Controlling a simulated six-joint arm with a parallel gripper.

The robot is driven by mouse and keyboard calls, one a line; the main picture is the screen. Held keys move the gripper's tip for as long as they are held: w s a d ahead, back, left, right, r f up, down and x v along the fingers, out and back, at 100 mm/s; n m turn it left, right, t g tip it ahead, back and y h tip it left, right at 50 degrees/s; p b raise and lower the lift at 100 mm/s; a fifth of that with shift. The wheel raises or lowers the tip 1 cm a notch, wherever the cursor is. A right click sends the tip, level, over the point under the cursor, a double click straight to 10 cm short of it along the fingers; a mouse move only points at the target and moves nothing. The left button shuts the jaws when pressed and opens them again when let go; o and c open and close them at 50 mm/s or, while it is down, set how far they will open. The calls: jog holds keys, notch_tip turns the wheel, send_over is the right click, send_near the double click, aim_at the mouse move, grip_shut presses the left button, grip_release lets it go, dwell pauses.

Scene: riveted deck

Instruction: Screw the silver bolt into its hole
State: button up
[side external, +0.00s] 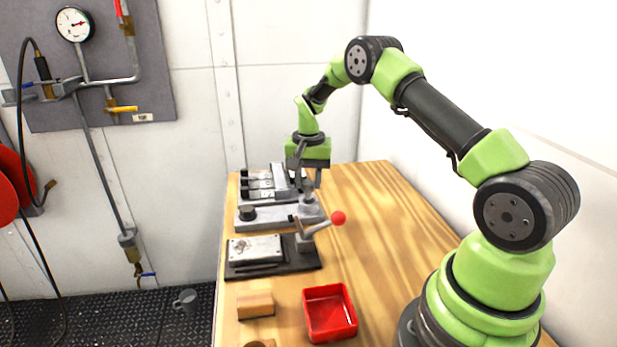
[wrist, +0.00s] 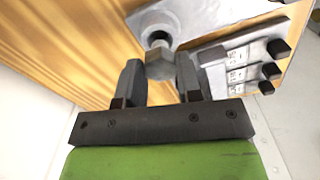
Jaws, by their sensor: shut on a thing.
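The silver bolt (wrist: 159,62) shows its hex head between the two fingers of my gripper (wrist: 158,75) in the wrist view. My gripper is shut on it. Just beyond the head is a round grey boss (wrist: 150,20) with a dark ring, its hole partly hidden behind the bolt. I cannot tell how far the bolt's shank is in the hole. In the side view my gripper (side external: 309,183) points down over the right end of the grey fixture (side external: 275,215); the bolt is too small to make out there.
A block with several black-ended levers (wrist: 245,70) stands close beside my gripper. In the side view, a red-knobbed lever (side external: 338,218) rises near the fixture. A dark-based plate (side external: 255,250), a wooden block (side external: 255,304) and a red tray (side external: 329,335) are nearer. The table's right side is clear.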

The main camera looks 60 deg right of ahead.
jog(key=shift+f, duration=1.15)
dwell(0.4)
jog(key=o, duration=0.9)
jog(key=shift+r, duration=0.15)
notch_tip(320, 180, up, 10)
jog(key=shift+f, duration=0.15)
